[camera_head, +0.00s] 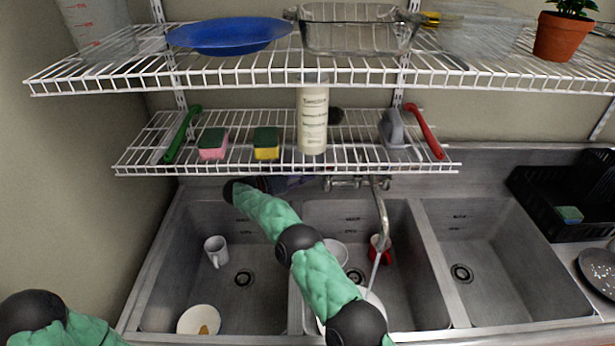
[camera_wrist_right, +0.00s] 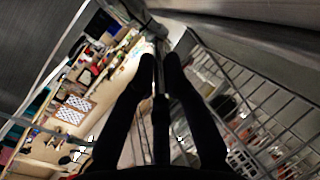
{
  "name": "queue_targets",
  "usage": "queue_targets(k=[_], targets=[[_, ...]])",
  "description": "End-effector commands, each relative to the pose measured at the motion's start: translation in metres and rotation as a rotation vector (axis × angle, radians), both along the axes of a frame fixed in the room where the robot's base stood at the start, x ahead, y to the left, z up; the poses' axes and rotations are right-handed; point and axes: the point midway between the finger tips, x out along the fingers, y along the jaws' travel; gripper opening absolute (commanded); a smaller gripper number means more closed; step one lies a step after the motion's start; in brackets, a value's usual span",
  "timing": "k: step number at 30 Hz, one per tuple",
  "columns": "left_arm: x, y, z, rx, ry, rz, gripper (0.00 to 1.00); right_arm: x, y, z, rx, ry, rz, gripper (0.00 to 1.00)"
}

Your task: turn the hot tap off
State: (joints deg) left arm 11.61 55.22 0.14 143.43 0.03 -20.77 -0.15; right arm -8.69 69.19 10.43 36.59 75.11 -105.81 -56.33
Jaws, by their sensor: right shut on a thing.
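The metal tap (camera_head: 355,183) is on the sink's back wall, below the lower rack. Its curved spout (camera_head: 383,215) hangs over the middle basin, and a thin stream of water (camera_head: 374,272) runs from it. My right arm crosses the left and middle basins to the tap's left end. My right gripper (camera_head: 290,184) is there, partly hidden by the arm and rack. In the right wrist view its dark fingers (camera_wrist_right: 161,62) are close together on a thin metal part, apparently the hot tap handle; its exact turn is unclear. My left gripper is out of view.
The wire rack (camera_head: 290,170) hangs just above the tap and holds sponges, brushes and a tall container (camera_head: 312,125). A red mug (camera_head: 380,248) stands in the middle basin. The right basin (camera_head: 490,265) is empty.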

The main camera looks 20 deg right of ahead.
Motion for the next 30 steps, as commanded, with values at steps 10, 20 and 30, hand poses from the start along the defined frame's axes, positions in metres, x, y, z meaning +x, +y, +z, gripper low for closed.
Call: queue_targets(k=[10,20,30], targets=[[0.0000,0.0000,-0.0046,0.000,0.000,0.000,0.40,0.0018,-0.0002,0.0024,-0.003,-0.007,-0.068,0.00],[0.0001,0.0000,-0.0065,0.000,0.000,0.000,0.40,0.0025,-0.0005,0.0035,-0.004,-0.007,-0.101,0.00],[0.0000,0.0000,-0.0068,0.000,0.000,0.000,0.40,0.0026,-0.0007,0.0045,-0.004,-0.008,-0.107,0.00]])
